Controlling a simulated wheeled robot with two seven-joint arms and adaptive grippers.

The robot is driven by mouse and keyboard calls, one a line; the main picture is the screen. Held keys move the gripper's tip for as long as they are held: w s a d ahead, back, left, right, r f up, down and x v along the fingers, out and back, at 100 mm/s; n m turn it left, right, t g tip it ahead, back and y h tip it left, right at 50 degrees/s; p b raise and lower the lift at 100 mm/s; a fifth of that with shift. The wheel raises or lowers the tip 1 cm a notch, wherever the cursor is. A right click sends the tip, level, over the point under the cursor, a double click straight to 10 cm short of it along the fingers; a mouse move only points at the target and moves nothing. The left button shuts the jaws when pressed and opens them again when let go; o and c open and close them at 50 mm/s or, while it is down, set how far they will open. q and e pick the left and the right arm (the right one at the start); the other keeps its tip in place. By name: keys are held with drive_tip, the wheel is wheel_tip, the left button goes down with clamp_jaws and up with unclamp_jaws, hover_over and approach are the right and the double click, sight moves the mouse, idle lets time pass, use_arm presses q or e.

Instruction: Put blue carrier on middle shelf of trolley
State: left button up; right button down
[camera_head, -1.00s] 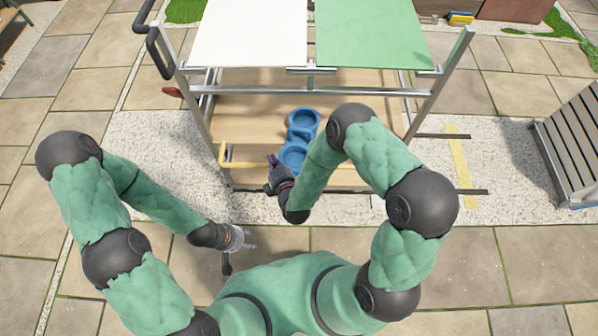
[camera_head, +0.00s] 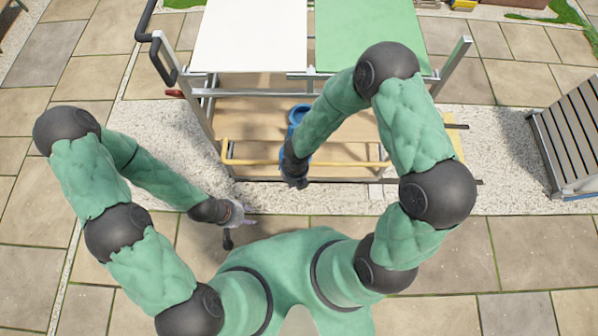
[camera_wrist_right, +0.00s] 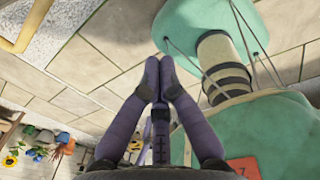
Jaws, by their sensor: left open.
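The blue carrier (camera_head: 299,114) rests on a wooden shelf (camera_head: 255,118) of the trolley, below the white and green top panels. My right forearm hides most of it, and only its far round cup shows clearly. My right gripper is at the trolley's front edge in the head view, its fingers mostly hidden behind its wrist. In the right wrist view my right gripper (camera_wrist_right: 159,76) has its fingertips together with nothing between them, and paving lies beyond. My left gripper (camera_head: 245,218) is open and empty, in front of the trolley at the left, away from the carrier.
A yellow rail (camera_head: 345,162) runs along the trolley's front. Metal posts (camera_head: 455,62) stand at its sides, with a black handle (camera_head: 155,45) and a red part (camera_head: 175,93) at the left. A slatted bench (camera_head: 570,135) stands at the right. The paving in front is open.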

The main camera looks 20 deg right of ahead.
drive_tip(key=w+d+f+b, duration=0.1)
drive_tip(key=w+f+b, duration=0.1)
drive_tip(key=f, duration=0.2)
drive_tip(key=w+d+f+h+b, duration=0.1)
drive_tip(key=w+d+f+b, duration=0.1)
drive_tip(key=f, duration=0.3)
drive_tip(key=shift+w+d+n+b, duration=0.2)
drive_tip(key=shift+d+n+b, duration=0.1)
drive_tip(key=shift+b, duration=0.35)
drive_tip(key=shift+f, duration=0.1)
